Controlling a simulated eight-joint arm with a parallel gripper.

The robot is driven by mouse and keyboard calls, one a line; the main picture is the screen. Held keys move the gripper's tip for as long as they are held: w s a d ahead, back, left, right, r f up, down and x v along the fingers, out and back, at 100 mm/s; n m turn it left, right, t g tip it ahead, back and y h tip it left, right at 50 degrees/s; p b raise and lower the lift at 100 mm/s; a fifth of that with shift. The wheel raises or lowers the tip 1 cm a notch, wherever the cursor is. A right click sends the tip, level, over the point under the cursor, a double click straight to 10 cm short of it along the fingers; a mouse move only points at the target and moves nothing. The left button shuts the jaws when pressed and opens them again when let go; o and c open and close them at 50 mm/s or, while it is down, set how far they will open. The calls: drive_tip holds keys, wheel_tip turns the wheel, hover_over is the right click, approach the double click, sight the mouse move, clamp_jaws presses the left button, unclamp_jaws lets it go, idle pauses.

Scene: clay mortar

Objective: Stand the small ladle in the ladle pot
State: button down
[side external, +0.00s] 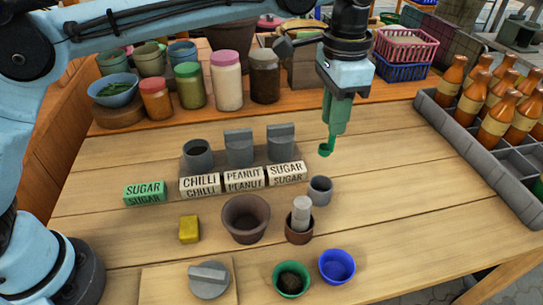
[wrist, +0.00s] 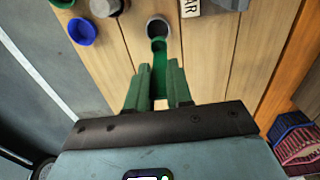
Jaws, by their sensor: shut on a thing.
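The small ladle (side external: 326,149) is green. My gripper (side external: 338,118) is shut on its handle and holds it above the table, bowl end down. In the wrist view the ladle (wrist: 159,60) runs forward from between the fingers (wrist: 158,92), and its bowl overlaps the near side of a grey pot (wrist: 153,22). This small grey pot (side external: 320,193), apparently the ladle pot, stands upright on the table with a dark opening. In the side view the ladle is above and beyond it, clearly apart from it.
A brown pot with a pale upright piece (side external: 301,210) and a brown bowl (side external: 246,234) stand nearby. Label blocks (side external: 244,179) front grey containers. A blue cup (side external: 337,266) and green cup (side external: 291,281) are in front. A bottle crate (side external: 470,155) edges the right. The table right of the pot is clear.

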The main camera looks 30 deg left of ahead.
sight(331, 151)
drive_tip(key=shift+d+f, duration=0.25)
drive_tip(key=shift+d, duration=0.05)
drive_tip(key=shift+f, duration=5)
drive_tip(key=c, duration=0.9)
unclamp_jaws()
drive_tip(key=shift+c, duration=0.2)
wheel_tip(331, 151, up, 12)
drive_tip(key=shift+a, duration=0.1)
